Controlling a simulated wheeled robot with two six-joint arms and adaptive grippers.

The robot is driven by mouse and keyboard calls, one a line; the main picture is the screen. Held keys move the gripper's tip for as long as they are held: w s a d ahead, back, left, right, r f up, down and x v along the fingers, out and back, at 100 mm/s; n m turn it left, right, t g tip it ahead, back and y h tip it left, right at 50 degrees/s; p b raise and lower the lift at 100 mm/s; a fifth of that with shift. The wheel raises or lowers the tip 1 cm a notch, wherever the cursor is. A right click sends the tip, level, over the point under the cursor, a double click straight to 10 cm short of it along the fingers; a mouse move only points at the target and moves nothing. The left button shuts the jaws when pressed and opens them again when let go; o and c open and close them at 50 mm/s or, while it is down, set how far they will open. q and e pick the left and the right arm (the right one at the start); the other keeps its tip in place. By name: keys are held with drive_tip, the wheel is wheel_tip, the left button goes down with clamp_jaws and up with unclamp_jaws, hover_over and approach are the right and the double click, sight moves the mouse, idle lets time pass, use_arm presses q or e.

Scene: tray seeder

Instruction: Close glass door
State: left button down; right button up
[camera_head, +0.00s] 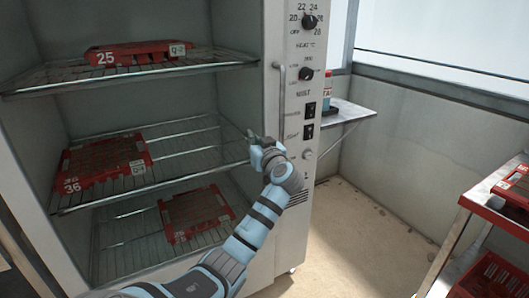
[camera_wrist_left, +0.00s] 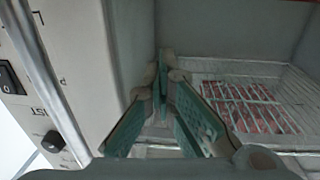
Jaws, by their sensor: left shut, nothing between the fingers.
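The tall grey cabinet (camera_head: 275,190) stands with its shelves and trays in plain sight. I cannot make out a glass pane or its edge, so the door's position is unclear. A vertical bar handle (camera_head: 282,100) runs along the cabinet front, left of the controls. My left gripper (camera_head: 251,136) is shut and empty at the right side of the opening, near the middle shelf and below left of the handle. In the left wrist view its teal fingers (camera_wrist_left: 164,82) come together beside the inner side wall. My right gripper is out of view.
Red trays sit on the upper shelf (camera_head: 240,65), the middle shelf and the lower shelf. The control panel (camera_head: 307,60) has knobs and switches.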

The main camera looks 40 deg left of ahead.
use_arm(q)
drive_tip(key=shift+a+r, duration=0.15)
drive_tip(key=shift+r, duration=0.55)
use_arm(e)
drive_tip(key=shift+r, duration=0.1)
use_arm(q)
drive_tip(key=w+f+p+v, duration=0.1)
drive_tip(key=p+v, duration=0.1)
drive_tip(key=v, duration=1.2)
drive_tip(key=shift+w+d, duration=0.15)
drive_tip(key=shift+d, duration=0.3)
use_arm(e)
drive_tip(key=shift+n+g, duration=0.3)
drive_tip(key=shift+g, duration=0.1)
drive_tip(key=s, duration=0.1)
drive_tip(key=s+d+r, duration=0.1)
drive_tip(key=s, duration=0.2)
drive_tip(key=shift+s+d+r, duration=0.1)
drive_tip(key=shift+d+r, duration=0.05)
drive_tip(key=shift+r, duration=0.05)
use_arm(q)
drive_tip(key=shift+f, duration=0.15)
